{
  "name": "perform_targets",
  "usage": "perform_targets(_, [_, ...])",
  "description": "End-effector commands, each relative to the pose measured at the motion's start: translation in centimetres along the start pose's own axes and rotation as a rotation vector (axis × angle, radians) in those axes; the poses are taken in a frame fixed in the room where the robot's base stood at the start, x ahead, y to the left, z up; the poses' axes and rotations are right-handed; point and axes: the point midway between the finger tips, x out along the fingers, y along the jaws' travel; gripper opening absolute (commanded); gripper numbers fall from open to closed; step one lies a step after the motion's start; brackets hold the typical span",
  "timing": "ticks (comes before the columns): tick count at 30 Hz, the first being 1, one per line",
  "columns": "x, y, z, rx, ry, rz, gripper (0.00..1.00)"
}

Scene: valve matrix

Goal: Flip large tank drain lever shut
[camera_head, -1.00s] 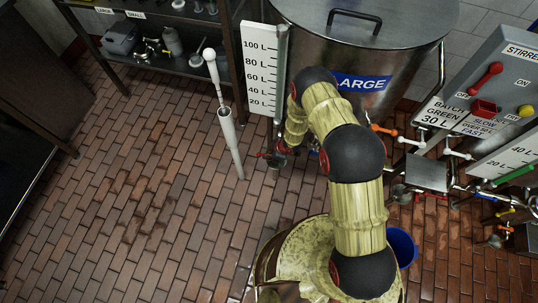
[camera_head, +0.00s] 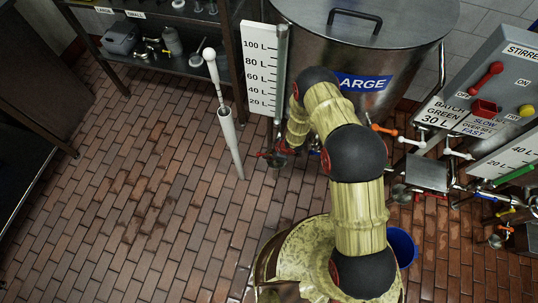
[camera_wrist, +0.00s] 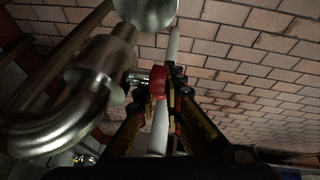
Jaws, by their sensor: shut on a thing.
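The large tank (camera_head: 330,45) stands at the back with a blue label reading "LARGE", its L partly covered by my arm. A small valve with a red lever (camera_head: 264,155) shows low at the tank's left front, just left of my arm. In the wrist view, my gripper (camera_wrist: 170,82) is shut on a red lever handle (camera_wrist: 158,80) beside a shiny metal pipe fitting (camera_wrist: 105,62). The fingers hide part of the handle.
A white level scale (camera_head: 262,70) stands left of the tank. A white pole-like thing (camera_head: 226,125) stands on the brick floor nearby. A control panel (camera_head: 490,85) and several coloured valves are at the right, with a blue bucket (camera_head: 402,245) by my base. The left floor is clear.

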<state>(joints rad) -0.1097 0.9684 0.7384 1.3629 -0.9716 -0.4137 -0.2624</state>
Motion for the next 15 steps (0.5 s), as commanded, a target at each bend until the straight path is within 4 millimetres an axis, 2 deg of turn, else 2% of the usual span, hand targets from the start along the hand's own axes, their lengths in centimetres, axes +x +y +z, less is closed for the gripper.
perform_targets(15, [-0.58, 0.28, -0.49, 0.043, 0.322, 0.054, 0.00])
